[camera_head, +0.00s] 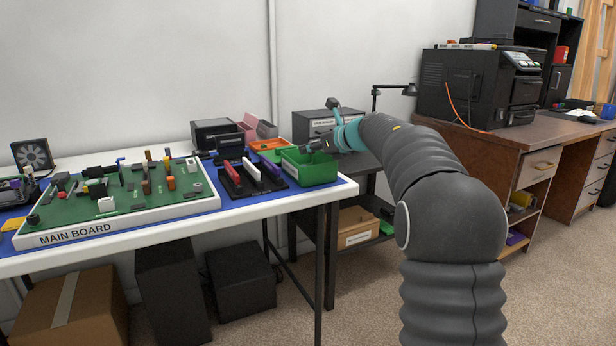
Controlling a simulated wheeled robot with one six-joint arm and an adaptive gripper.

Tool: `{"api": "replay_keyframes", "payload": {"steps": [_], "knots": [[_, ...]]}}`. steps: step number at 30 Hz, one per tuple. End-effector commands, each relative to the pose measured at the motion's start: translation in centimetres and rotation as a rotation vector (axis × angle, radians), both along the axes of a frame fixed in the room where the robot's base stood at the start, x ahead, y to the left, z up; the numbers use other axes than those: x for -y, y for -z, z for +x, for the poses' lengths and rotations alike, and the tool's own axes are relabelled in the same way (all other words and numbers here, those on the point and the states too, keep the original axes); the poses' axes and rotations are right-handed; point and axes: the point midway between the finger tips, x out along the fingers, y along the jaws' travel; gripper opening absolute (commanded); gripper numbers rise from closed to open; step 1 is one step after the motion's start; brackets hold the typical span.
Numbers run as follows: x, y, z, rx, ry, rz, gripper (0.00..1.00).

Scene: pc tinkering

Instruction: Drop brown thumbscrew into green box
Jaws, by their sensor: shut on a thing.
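The green box (311,172) stands open-topped at the right end of the white-edged table. My gripper (306,148) is over the back left part of the green box, reached from the right by my arm. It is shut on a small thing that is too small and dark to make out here. I cannot pick out the brown thumbscrew for certain in this view. The far inside of the green box is partly hidden behind its front wall.
A black tray (236,192) with red, white and purple bars sits left of the box. An orange tray (268,145) and pink bin (266,128) lie behind. The green main board (130,214) covers the table's left. A grey drawer unit (312,122) stands behind the gripper.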

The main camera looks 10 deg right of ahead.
Motion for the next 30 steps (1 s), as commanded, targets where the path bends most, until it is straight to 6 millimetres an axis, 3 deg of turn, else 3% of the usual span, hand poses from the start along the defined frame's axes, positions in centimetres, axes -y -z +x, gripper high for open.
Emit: {"api": "replay_keyframes", "payload": {"steps": [5,6,9,21,30], "knots": [[0.0,-0.1,0.0,0.000,0.000,0.000,0.21],[0.0,-0.1,0.0,0.000,0.000,0.000,0.41],[0.0,-0.1,0.0,0.000,0.000,0.000,0.65],[0.3,-0.3,-0.4,0.000,0.001,0.000,0.65],[2.8,-2.3,-4.2,0.002,0.002,-0.001,0.65]]}}
